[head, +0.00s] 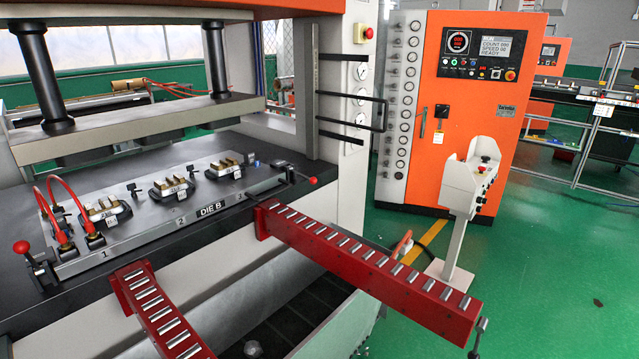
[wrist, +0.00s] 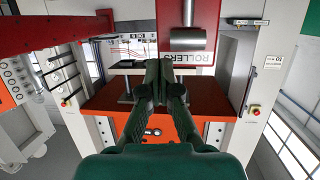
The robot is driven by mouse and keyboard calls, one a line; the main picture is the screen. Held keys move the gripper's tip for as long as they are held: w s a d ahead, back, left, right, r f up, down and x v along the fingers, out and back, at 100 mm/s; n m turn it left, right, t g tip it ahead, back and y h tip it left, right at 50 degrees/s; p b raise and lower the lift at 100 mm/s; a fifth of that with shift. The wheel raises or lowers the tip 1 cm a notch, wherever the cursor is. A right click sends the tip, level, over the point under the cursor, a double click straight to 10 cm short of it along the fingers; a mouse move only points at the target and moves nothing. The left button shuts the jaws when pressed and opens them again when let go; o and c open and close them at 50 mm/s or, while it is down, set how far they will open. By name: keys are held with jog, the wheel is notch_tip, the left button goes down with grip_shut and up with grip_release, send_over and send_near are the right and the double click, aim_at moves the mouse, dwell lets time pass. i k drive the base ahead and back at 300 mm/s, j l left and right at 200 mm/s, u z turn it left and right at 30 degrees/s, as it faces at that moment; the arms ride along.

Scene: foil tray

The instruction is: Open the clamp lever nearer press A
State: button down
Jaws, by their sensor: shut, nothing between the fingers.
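In the head view, a die plate marked DIE B (head: 211,210) lies on the dark press bed. One clamp lever with a red ball knob (head: 21,247) is at its left front corner, with the knob above its black base. Another clamp lever with a red ball knob (head: 313,181) is at the right end, its arm lying low towards the right. No press A label is readable, so I cannot tell which lever is nearer press A. My gripper (wrist: 165,62) shows only in the wrist view, shut and empty, clear of both levers.
Two red roller arms, left (head: 163,315) and right (head: 365,262), stick out from the bed front. Press columns (head: 215,60) stand over the die. Red hoses (head: 62,205) rise at its left end. An orange control cabinet (head: 475,110) and a white pedestal (head: 470,185) stand right. Green floor is open there.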

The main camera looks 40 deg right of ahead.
aim_at(313, 181)
jog(key=l+u, duration=0.2)
jog(key=l, duration=1.1)
jog(key=k+l+u, duration=0.2)
jog(key=l, duration=1.15)
jog(key=i+l+u, duration=0.1)
jog(key=l, duration=0.4)
jog(key=i+l, duration=0.2)
jog(key=l, duration=0.3)
jog(key=i+l+u, duration=0.15)
jog(key=l, duration=0.35)
jog(key=l+u, duration=0.1)
jog(key=l, duration=0.4)
jog(key=i+l, duration=0.15)
jog(key=l, duration=0.35)
jog(key=i+l, duration=0.25)
jog(key=l, duration=0.25)
jog(key=u, duration=0.05)
